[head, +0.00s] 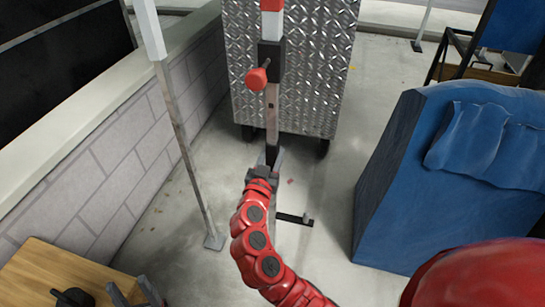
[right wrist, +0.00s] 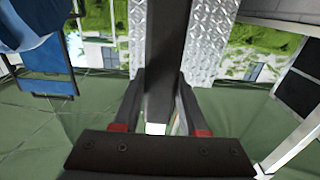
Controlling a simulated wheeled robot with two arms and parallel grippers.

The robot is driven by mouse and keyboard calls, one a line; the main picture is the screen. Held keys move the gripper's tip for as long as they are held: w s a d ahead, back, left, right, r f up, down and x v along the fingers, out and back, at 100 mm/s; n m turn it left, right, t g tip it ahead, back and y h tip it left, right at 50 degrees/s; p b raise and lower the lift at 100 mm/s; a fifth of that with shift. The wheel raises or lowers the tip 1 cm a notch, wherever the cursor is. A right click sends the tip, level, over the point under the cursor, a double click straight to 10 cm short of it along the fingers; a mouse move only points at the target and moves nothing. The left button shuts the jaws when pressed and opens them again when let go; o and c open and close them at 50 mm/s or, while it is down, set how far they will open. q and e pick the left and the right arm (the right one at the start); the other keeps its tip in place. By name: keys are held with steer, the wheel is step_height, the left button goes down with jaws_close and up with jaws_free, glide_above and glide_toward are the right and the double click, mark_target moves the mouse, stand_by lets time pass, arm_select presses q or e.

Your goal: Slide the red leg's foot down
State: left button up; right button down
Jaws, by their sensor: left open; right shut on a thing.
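The red leg (head: 272,101) stands upright in front of the metal truck case, with a red and white top, a black clamp (head: 271,56) and a red knob (head: 257,77). Its lower part is a dark post, also in the right wrist view (right wrist: 166,50). A dark foot bar (head: 293,218) lies at floor level below. My right gripper (head: 268,165) is shut on the lower post, with one finger on each side in the right wrist view (right wrist: 160,95). My left gripper (head: 135,290) is open and empty at the lower left, apart from the leg.
A diamond-plate case (head: 318,70) stands behind the leg. A separate thin pole (head: 180,135) stands to the left by a block wall (head: 110,160). A blue covered object (head: 440,190) is on the right. A wooden surface (head: 35,270) is at the lower left. Concrete floor lies between.

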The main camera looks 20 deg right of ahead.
steer(key=shift+f, duration=0.4)
steer(key=shift+c, duration=2.2)
jaws_free()
steer(key=shift+r, duration=0.1)
steer(key=v, duration=1.7)
steer(key=shift+s+a, duration=0.2)
